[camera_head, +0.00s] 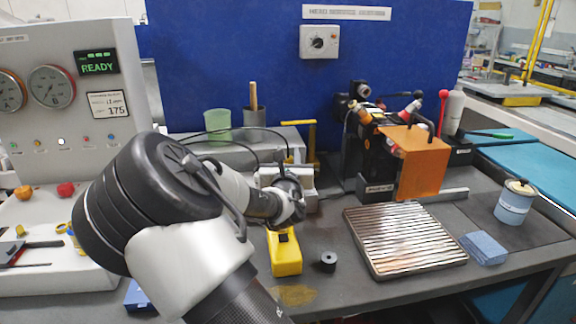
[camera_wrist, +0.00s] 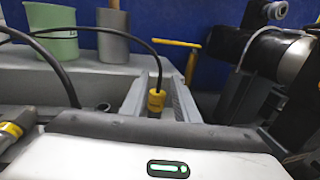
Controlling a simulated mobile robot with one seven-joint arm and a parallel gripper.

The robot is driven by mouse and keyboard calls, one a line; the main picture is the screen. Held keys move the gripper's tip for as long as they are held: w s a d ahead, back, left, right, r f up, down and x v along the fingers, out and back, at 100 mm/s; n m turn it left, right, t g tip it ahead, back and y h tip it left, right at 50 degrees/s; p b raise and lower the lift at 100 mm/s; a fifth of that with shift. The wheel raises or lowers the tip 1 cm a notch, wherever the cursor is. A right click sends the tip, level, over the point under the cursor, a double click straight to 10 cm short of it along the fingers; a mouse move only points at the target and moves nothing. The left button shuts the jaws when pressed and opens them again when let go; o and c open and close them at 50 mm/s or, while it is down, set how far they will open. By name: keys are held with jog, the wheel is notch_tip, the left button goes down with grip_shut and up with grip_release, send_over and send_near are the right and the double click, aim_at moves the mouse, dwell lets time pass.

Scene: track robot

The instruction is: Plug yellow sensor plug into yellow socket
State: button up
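I cannot tell which is the sensor plug. In the head view, my gripper (camera_head: 290,200) is over the bench by a pale fixture (camera_head: 305,180), above and behind a yellow box (camera_head: 285,258) with a dark mark on top. No yellow socket is clearly recognisable.
An orange-covered machine (camera_head: 423,160) stands right of the fixture. A ribbed metal plate (camera_head: 403,238), a blue block (camera_head: 484,248) and a lidded can (camera_head: 515,203) lie farther right. A small black cylinder (camera_head: 328,261) is near the yellow box. A green cup (camera_head: 217,124) stands behind.

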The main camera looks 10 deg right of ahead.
jog(key=shift+c, duration=0.3)
grip_shut()
jog(key=shift+r, duration=0.15)
